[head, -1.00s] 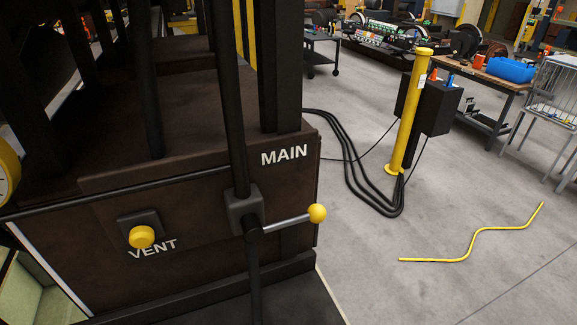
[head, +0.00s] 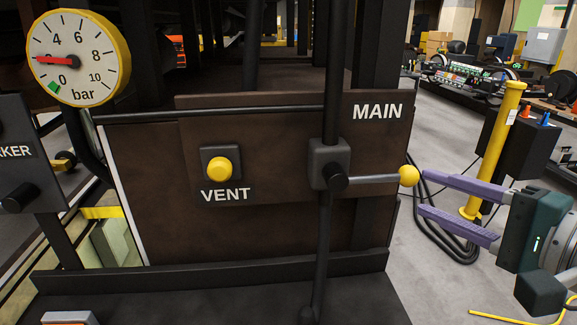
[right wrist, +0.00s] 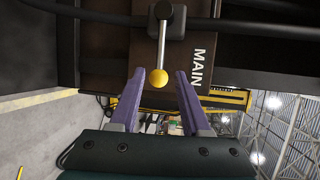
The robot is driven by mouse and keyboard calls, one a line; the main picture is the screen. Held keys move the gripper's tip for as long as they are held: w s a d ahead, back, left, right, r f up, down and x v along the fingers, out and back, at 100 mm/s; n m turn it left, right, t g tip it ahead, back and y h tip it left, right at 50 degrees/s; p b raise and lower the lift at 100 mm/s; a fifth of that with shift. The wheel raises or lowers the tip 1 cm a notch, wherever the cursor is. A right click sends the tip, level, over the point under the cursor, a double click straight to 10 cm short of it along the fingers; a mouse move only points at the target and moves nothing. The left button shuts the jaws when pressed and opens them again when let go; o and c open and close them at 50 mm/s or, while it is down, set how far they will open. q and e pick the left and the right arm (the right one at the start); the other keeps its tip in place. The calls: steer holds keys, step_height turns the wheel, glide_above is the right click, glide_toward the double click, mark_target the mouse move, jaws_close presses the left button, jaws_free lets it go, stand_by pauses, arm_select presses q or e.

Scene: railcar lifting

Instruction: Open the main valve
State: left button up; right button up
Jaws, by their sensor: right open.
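The main valve (head: 330,165) is a dark body on a vertical black pipe, beside the white MAIN label (head: 377,111). Its metal lever (head: 372,180) points right, about level, and ends in a yellow ball knob (head: 409,175). My right gripper (head: 422,194) is open, with purple fingers coming in from the right. Its fingertips are close to the knob. In the right wrist view, the knob (right wrist: 159,77) shows in the gap between the fingertips (right wrist: 158,80), near their ends, with space on each side. My left gripper is not in view.
A yellow VENT button (head: 219,169) is on the brown panel left of the valve. A yellow post (head: 494,150) and black hoses (head: 436,215) stand behind the right gripper.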

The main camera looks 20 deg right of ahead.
mark_target(390, 179)
steer(key=x, duration=0.9)
steer(key=shift+a+b, duration=0.1)
steer(key=shift+b, duration=0.2)
jaws_close()
stand_by(1.1)
